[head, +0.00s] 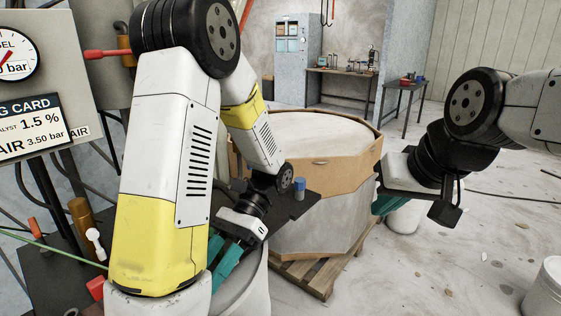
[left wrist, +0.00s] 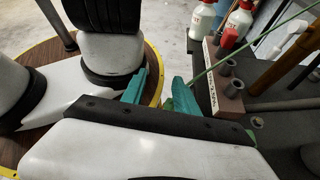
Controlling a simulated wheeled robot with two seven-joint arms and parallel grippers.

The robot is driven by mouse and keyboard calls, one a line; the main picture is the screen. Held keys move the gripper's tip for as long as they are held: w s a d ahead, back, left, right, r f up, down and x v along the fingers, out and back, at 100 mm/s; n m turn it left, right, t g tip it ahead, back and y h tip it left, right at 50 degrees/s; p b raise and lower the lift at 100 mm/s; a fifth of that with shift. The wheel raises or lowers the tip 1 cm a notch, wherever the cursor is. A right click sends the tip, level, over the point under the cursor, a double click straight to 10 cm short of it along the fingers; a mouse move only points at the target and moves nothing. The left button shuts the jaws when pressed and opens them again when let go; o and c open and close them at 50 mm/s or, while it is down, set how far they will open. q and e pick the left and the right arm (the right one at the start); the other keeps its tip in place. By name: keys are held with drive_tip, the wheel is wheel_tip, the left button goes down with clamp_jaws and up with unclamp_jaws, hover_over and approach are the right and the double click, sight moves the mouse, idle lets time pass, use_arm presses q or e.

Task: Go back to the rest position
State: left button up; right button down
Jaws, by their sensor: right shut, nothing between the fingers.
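My right gripper (head: 388,205) comes in from the right in the head view, to the right of the large round tub. Its teal fingers point down and left and are partly hidden behind its pale body; they are shut with nothing between them. My left gripper (head: 226,262) hangs low near the middle left, beside a pale round container. In the left wrist view its two teal fingers (left wrist: 158,85) stand apart with an empty gap between them. My left arm's white and yellow links cover much of the left of the head view.
A large tub with a wooden rim (head: 320,163) stands on a pallet (head: 318,278). A dark shelf (head: 290,210) holds a small blue-topped cylinder (head: 299,188). White bottles (left wrist: 203,18) and a brown holder block (left wrist: 226,92) are near my left fingers. A bucket (head: 545,292) stands front right.

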use_arm(q)
drive_tip(key=w+d+r+n+t+h, duration=0.1)
drive_tip(key=w+r+n+t+h, duration=0.2)
drive_tip(key=r+t, duration=0.3)
drive_tip(key=w+d+r+n+t+h, duration=0.1)
drive_tip(key=w+r+n+t+h, duration=0.1)
drive_tip(key=r+n+t+h, duration=0.2)
wheel_tip(320, 180, up, 3)
drive_tip(key=t+h, duration=0.1)
drive_tip(key=t, duration=0.6)
drive_tip(key=shift+w+d, duration=0.3)
drive_tip(key=shift+w, duration=0.1)
